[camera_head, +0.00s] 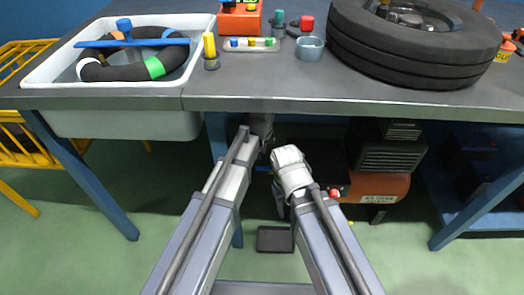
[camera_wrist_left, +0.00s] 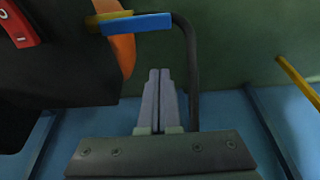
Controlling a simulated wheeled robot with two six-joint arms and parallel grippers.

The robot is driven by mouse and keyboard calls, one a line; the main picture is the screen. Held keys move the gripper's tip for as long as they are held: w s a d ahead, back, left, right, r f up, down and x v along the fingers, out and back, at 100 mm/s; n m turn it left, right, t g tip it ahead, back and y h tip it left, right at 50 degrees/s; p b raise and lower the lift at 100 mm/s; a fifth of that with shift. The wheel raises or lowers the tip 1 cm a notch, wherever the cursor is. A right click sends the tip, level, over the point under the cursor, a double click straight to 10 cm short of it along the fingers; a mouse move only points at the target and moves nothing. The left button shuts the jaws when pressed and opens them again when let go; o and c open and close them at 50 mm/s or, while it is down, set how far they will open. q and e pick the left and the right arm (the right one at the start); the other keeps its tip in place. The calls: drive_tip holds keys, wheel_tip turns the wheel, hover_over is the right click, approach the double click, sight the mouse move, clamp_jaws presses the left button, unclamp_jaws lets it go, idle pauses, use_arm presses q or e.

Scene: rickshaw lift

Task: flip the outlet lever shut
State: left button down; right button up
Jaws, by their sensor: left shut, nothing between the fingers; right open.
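The outlet lever (camera_wrist_left: 137,23) has a blue handle on a brass-coloured valve (camera_wrist_left: 105,10) and lies crosswise at the top of the left wrist view. A small blue bit under the bench in the head view (camera_head: 262,169) may be the same lever. My left gripper (camera_wrist_left: 160,72) is shut and empty, its fingertips pointing toward the lever with a visible gap. In the head view its wrist (camera_head: 262,125) is at the bench's front edge and its fingers are hidden. My right gripper (camera_head: 280,200) is low under the bench, dark and partly hidden by its wrist; it is open.
The compressor's orange tank (camera_head: 377,188) stands under the bench (camera_head: 290,104). A dark hose (camera_wrist_left: 192,70) curves down just right of my left fingers. A red switch (camera_wrist_left: 20,22) is at upper left.

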sight(268, 168)
use_arm(q)
drive_tip(key=s+f+b, duration=0.1)
drive_tip(key=f, duration=0.1)
drive_tip(key=s+f+b, duration=0.1)
drive_tip(key=shift+s+f+b, duration=0.3)
drive_tip(key=shift+s+f, duration=0.05)
drive_tip(key=shift+s, duration=0.05)
use_arm(e)
wheel_tip(268, 168, down, 4)
drive_tip(key=shift+r, duration=0.15)
drive_tip(key=shift+d, duration=0.1)
